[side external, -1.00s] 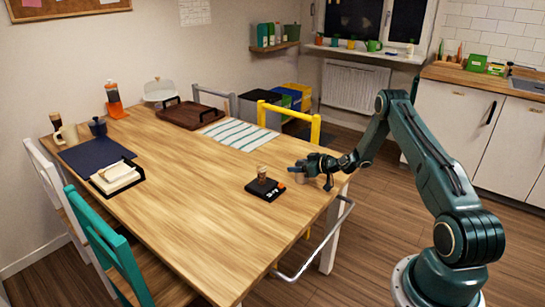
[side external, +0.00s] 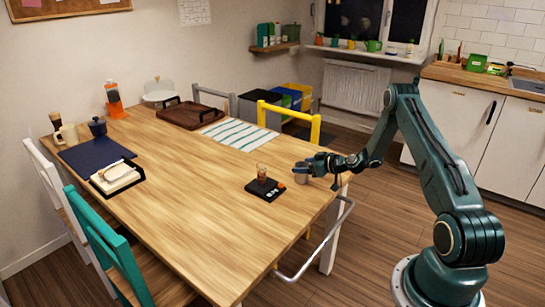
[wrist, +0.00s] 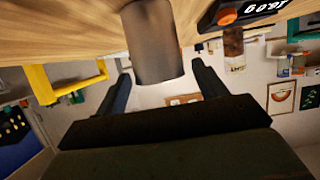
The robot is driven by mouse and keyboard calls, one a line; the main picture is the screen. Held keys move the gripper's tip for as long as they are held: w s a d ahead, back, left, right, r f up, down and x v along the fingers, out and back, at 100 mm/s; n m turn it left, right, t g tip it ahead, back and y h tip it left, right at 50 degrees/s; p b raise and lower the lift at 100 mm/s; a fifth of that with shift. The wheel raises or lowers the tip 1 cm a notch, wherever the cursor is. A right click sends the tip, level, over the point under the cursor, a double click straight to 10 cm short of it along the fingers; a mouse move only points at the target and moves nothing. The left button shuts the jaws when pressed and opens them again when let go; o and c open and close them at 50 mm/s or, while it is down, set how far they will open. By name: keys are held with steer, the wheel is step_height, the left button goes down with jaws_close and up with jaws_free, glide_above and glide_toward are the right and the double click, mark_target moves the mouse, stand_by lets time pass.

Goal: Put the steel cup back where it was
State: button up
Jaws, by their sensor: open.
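The steel cup (side external: 301,176) stands upright on the table near its right edge, beside the black scale. In the wrist view the grey cup (wrist: 155,42) appears upside down, between the tips of my two spread fingers, with a gap on each side. My gripper (wrist: 160,74) is open. In the side view my gripper (side external: 305,166) is at the cup, partly covering it.
A yellow chair (side external: 290,118) stands behind, with a striped cloth (side external: 240,135) on the table. The table's middle is clear.

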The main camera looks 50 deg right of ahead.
steer(key=v, duration=0.9)
steer(key=shift+w, duration=0.1)
stand_by(0.3)
steer(key=a+r+n+g+y, duration=0.35)
steer(key=a+r+g, duration=0.25)
steer(key=a+r, duration=1.55)
steer(key=s+a+r+m+h, duration=0.1)
steer(key=s+a, duration=0.3)
steer(key=s, duration=0.4)
steer(key=s+a+r+m+g+h, duration=0.1)
steer(key=s+a+r, duration=0.2)
steer(key=s, duration=0.5)
steer(key=s+a+r+m+g+h, duration=0.1)
steer(key=s+a+r, duration=0.1)
steer(key=s+a, duration=0.4)
steer(key=s, duration=0.2)
steer(key=shift+s+r, duration=0.35)
